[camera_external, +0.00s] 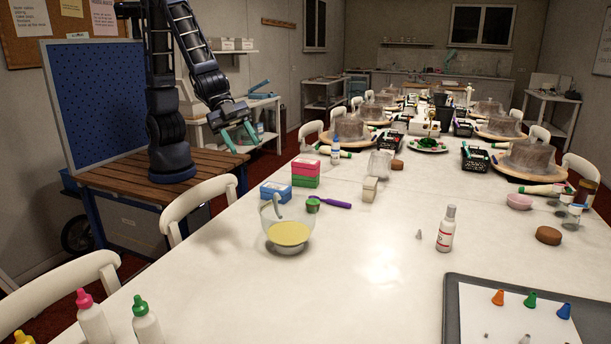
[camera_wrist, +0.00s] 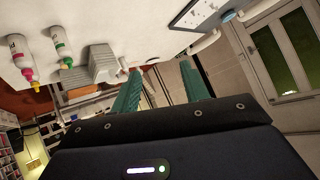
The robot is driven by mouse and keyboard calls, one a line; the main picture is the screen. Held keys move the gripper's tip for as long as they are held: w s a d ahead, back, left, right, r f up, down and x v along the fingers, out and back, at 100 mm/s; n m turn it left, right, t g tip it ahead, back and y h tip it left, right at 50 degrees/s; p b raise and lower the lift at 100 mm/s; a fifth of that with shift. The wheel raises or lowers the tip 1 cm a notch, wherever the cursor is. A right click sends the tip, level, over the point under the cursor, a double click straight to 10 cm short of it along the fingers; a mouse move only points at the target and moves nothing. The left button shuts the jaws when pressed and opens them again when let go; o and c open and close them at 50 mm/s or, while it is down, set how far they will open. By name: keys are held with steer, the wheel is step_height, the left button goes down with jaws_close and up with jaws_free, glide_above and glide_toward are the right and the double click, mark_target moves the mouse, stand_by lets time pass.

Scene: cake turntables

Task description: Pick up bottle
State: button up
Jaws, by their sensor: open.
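Several bottles stand on the long white table (camera_external: 350,290), and I cannot tell which one is meant. A white bottle with a red label (camera_external: 446,232) stands upright at right of centre. A pink-capped white bottle (camera_external: 94,322) and a green-capped white bottle (camera_external: 146,324) stand at the near left; both also show in the wrist view, the pink-capped one (camera_wrist: 20,52) and the green-capped one (camera_wrist: 61,45). A blue-capped bottle (camera_external: 335,152) stands farther back. My gripper (camera_external: 240,138) is open and empty, raised left of the table, apart from every bottle.
A glass bowl of yellow batter (camera_external: 288,234), pink and green boxes (camera_external: 305,174) and a blue box (camera_external: 275,192) stand at the table's left. A dark tray (camera_external: 450,312) with coloured nozzles lies near right. White chairs (camera_external: 200,205) line the left edge. The table's middle front is clear.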

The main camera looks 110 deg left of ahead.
steer(key=d+f+m+h, duration=0.3)
steer(key=d+f, duration=0.3)
steer(key=d, duration=0.5)
steer(key=m+g+h, duration=0.4)
steer(key=g+h, duration=0.2)
steer(key=h, duration=0.4)
glide_toward(86, 293)
steer(key=d, duration=0.4)
steer(key=w+d, duration=0.1)
steer(key=d, duration=0.1)
steer(key=shift+w+d+f, duration=0.1)
steer(key=shift+d+f, duration=0.15)
steer(key=shift+d, duration=2.85)
jaws_close()
